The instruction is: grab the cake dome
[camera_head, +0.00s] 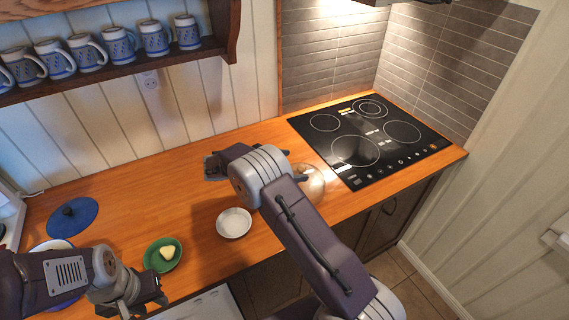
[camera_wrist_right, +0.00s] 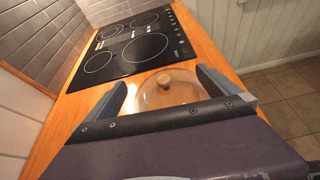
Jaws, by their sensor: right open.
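The cake dome (camera_head: 314,182) is clear glass with a round wooden knob. It stands on the wooden counter just in front of the cooktop, partly hidden by my right arm in the head view. In the right wrist view the dome (camera_wrist_right: 166,96) shows between the two fingers of my right gripper (camera_wrist_right: 160,77), which is open and empty.
A black cooktop (camera_head: 372,138) lies behind and right of the dome. A white bowl (camera_head: 234,223), a green plate (camera_head: 163,262) with a yellow piece, and a blue disc (camera_head: 73,217) are on the counter (camera_head: 130,192). Several blue-white mugs stand on a wall shelf (camera_head: 150,62).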

